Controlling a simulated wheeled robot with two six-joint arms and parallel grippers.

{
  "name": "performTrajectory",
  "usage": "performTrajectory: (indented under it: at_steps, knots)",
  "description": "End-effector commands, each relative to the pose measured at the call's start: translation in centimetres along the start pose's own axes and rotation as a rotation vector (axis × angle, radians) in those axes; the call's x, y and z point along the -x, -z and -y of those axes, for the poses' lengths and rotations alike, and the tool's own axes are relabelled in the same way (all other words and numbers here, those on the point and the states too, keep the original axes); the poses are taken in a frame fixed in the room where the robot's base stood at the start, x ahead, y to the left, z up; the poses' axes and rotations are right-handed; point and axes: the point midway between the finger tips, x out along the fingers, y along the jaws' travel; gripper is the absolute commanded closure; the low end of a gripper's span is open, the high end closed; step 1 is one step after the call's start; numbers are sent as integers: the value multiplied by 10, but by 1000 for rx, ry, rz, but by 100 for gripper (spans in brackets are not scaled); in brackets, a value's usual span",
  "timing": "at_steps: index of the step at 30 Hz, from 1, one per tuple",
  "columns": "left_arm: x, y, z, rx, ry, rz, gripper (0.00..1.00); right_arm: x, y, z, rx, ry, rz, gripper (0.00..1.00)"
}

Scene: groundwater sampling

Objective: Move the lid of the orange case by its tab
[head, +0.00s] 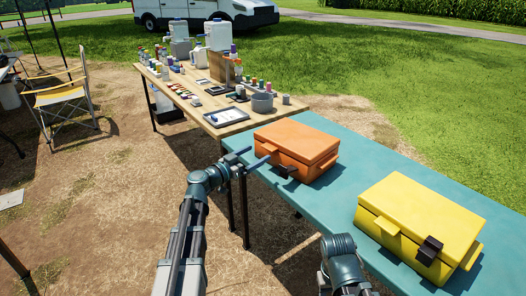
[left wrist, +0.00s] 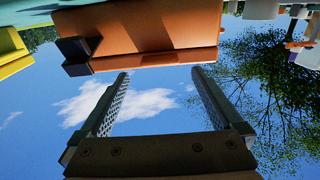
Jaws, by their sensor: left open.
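The orange case (head: 300,137) stands on the teal table with its lid down. A dark tab (head: 285,170) sticks out from its near side. My left gripper (head: 248,160) is open at the case's left front, with its fingers beside the case and apart from the tab. In the left wrist view the picture is upside down; the orange case (left wrist: 150,28) fills the top and the tab (left wrist: 76,50) is to the left, outside the two spread fingers (left wrist: 161,75). Nothing is between the fingers. My right arm's links show at the bottom; its gripper is out of view.
A yellow case (head: 420,215) with a dark tab (head: 430,250) stands on the teal table (head: 365,165) to the right. A wooden table (head: 225,112) with bottles, jugs and a grey pot (head: 262,103) is behind. Teal surface is clear between the cases.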

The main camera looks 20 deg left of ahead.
Motion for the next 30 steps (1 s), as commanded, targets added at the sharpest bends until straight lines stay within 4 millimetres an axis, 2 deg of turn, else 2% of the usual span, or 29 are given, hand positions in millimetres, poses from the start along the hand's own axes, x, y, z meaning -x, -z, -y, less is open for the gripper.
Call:
performTrajectory:
  at_steps: [3, 9, 21, 30]
  knots:
    - [-21, 0, 1, 0, -2, 0, 0, 0, 0, 0, 0, 0, 0, 50]
    - [-38, 0, 0, 0, 0, 0, 0, 0, 0, 0, 0, 0, 0, 50]
    - [-43, 0, 0, 0, 0, 0, 0, 0, 0, 0, 0, 0, 0, 50]
    - [-42, 0, 0, 0, 0, 0, 54, 0, 0, 0, 0, 0, 0, 50]
